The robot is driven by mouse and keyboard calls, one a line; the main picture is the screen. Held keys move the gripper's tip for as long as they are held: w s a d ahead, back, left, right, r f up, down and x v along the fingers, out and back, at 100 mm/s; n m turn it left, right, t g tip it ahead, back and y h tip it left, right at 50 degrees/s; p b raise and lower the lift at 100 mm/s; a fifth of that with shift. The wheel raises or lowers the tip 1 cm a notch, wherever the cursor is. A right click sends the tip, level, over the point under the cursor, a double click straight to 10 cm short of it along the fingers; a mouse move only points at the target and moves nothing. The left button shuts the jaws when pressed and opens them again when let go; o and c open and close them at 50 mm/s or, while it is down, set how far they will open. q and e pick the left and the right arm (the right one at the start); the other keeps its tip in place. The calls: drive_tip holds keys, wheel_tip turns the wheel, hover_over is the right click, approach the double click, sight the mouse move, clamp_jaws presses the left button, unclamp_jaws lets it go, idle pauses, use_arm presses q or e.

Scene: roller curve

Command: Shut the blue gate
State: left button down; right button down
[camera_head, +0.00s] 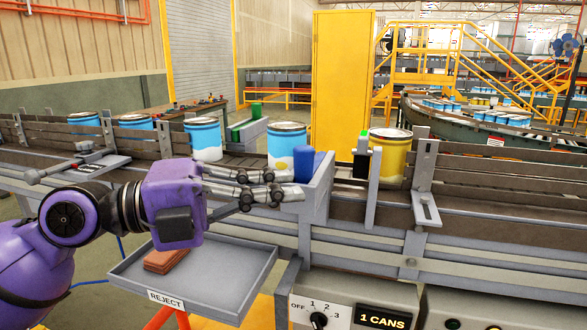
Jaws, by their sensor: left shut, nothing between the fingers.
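A blue block-like piece, which I take for the blue gate's handle (303,164), stands upright at the near edge of the conveyor, beside a grey bracket. How far the gate stands open or shut I cannot tell. My left gripper (278,191) comes in from the left with its fingers pointing right. It is shut and empty, its tips just below and left of the blue piece. Whether they touch it is unclear. My right gripper is not in view.
Blue-white cans (203,139) stand on the conveyor (480,205) to the left and behind the gripper; a yellow can (390,156) stands to the right. A REJECT tray (245,258) with a reddish-brown object lies below the arm. A control box (345,305) is at the front.

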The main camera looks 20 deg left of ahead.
sight(294, 176)
use_arm(q)
drive_tip(key=w, duration=0.3)
drive_tip(key=w+p, duration=0.1)
drive_tip(key=w, duration=0.1)
drive_tip(key=shift+d, duration=0.25)
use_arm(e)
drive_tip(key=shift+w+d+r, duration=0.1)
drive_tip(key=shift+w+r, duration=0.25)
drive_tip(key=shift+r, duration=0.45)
use_arm(q)
drive_tip(key=shift+w, duration=0.1)
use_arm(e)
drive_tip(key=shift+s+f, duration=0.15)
